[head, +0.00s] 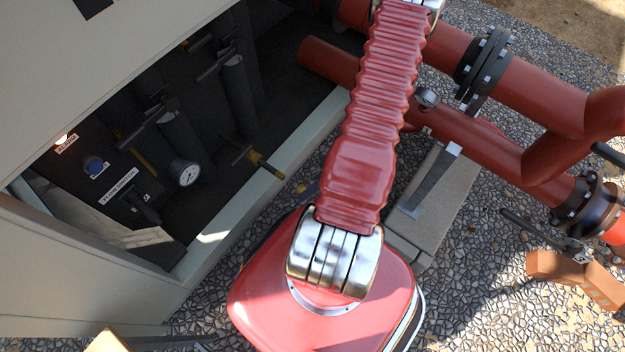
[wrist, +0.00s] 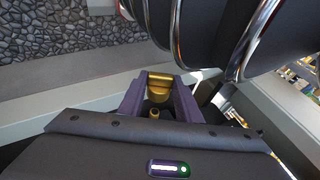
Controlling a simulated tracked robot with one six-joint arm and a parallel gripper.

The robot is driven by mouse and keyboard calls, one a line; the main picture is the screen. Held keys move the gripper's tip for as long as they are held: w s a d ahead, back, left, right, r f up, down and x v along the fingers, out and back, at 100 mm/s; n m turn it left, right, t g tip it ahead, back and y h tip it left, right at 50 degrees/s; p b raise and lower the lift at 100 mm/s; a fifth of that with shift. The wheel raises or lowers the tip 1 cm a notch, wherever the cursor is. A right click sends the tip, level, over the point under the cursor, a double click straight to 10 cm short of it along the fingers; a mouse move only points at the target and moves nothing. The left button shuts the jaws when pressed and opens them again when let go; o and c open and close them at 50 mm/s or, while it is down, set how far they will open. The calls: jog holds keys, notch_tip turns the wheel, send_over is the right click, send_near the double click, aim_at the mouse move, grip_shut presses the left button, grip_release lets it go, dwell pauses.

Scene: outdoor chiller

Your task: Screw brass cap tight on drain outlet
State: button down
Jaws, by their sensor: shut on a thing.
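In the wrist view, my gripper (wrist: 158,88) has its two purple fingers closed on a brass cylindrical piece, which I take as the brass cap (wrist: 160,80). A smaller round brass part (wrist: 155,114) shows between the fingers, nearer the palm. I cannot tell whether the cap sits on the drain outlet, as the fingers and palm hide any joint.
The open chiller cabinet (head: 310,128) holds dark pipes, a round gauge (head: 185,172) and a blue button (head: 93,165). Thick red pipes with black flanges (head: 484,68) run along the right. A concrete block (head: 440,195) stands on the pebbled ground (head: 490,265).

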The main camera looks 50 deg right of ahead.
jog(key=shift+w, duration=2.4)
jog(key=shift+w, duration=1.15)
jog(key=y, duration=0.2)
jog(key=m+y, duration=0.1)
jog(key=y, duration=0.2)
jog(key=f+m+t+y, duration=0.1)
jog(key=y, duration=0.1)
jog(key=shift+w+d, duration=0.2)
jog(key=shift+d, duration=0.2)
jog(key=c, duration=1.2)
grip_release()
